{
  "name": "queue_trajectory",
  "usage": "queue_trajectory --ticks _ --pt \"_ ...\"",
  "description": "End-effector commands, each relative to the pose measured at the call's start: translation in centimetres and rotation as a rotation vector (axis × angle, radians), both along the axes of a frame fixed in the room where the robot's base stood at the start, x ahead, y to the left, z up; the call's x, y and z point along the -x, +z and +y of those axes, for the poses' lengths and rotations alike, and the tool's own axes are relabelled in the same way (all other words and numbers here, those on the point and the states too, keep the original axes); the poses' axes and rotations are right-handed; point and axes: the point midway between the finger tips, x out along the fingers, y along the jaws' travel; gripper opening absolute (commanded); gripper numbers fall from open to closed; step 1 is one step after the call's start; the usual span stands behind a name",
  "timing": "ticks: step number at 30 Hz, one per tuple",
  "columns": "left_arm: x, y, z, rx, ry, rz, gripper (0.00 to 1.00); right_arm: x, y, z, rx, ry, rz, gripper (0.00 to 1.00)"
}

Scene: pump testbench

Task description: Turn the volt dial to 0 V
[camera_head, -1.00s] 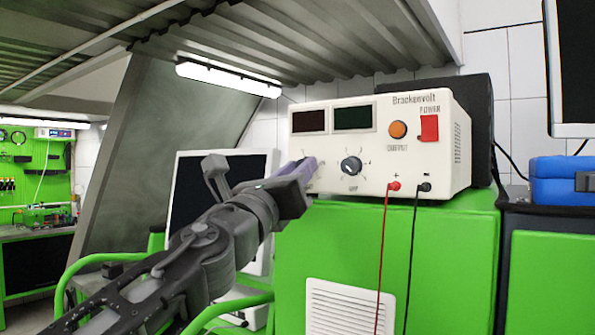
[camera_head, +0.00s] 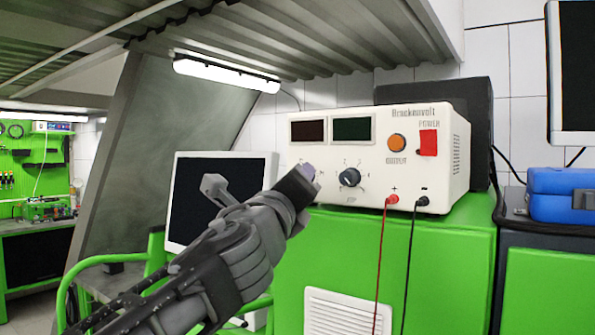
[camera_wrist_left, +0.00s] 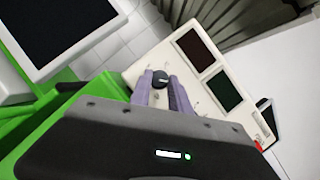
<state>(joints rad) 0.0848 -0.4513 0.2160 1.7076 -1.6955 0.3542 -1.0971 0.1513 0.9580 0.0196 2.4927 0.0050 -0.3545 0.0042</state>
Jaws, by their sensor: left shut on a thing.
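The cream Brackenvolt power supply (camera_head: 440,165) stands on a green cabinet, with two dark displays, an orange output button (camera_head: 396,142) and a red power switch (camera_head: 428,142). Its amp dial (camera_head: 349,177) is in plain view. My left gripper (camera_head: 308,170) is at the left end of the front panel and hides the volt dial in the head view. In the left wrist view the volt dial (camera_wrist_left: 160,77) is a dark knob between the tips of my two purple-grey fingers (camera_wrist_left: 161,88), which are shut on it. My right gripper is not in view.
A red lead (camera_head: 383,250) and a black lead (camera_head: 411,250) hang from the front panel over the green cabinet (camera_head: 345,260). A monitor (camera_head: 215,190) stands behind my left arm. A blue case (camera_head: 562,190) sits at the right.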

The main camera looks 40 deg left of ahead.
Motion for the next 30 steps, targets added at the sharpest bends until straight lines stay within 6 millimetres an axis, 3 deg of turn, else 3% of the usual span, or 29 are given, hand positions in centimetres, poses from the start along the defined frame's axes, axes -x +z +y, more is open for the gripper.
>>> queue_trajectory --ticks 30 --pt "-0.1 0.9 -0.1 0.967 0.004 -0.017 0.0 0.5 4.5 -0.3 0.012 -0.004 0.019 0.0"
